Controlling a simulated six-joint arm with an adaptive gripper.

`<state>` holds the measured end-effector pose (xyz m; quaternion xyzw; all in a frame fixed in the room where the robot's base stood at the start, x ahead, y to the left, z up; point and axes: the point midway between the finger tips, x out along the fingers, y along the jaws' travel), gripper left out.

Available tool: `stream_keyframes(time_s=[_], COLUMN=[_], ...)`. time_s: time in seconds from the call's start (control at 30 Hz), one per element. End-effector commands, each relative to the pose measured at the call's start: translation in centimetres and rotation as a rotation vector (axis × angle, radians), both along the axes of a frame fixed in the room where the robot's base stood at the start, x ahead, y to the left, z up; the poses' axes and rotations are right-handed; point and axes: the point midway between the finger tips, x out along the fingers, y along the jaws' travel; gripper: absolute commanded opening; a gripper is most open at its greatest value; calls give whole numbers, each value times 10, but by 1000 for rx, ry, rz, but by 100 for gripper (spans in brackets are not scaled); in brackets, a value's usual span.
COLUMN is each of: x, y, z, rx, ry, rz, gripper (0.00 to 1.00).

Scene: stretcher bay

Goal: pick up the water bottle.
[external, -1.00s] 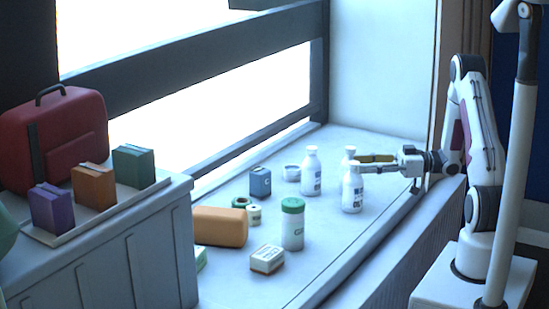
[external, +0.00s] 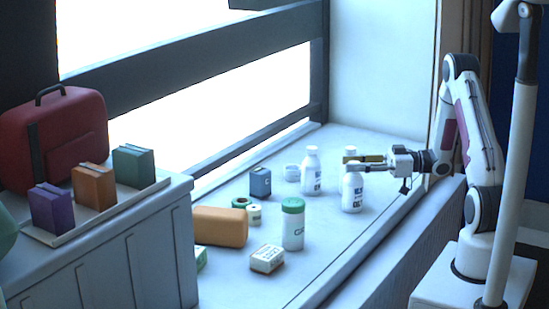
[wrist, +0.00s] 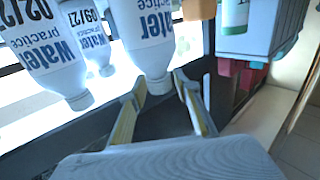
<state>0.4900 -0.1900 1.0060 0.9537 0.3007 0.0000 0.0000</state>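Three white water bottles stand upright on the stretcher-side surface: one at the left (external: 311,175), one at the front (external: 352,194), and one behind (external: 350,151), partly hidden by my gripper (external: 347,164). In the wrist view they appear cap-down: a large one at left (wrist: 45,55), a smaller one (wrist: 98,55) behind it, and a large one in the centre (wrist: 148,40). My gripper (wrist: 159,83) is open and empty. Its fingertips appear on either side of the centre bottle's cap in the wrist view; whether they touch it cannot be told.
A red case (external: 60,135) stands on a cabinet. A dark rail (external: 220,55) runs behind. The surface's front right is clear.

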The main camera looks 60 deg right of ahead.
Motion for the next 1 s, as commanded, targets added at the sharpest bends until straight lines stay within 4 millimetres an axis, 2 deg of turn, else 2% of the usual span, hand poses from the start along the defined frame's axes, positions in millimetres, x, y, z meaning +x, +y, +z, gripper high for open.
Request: stream_keyframes(time_s=[0.03,0.1,0.63,1.0], x=[0,0,0,0], y=[0,0,0,0], z=[0,0,6,39], rx=[0,0,-1,-3], ry=[0,0,-2,-3], rz=[0,0,0,0], gripper=[14,0,0,0])
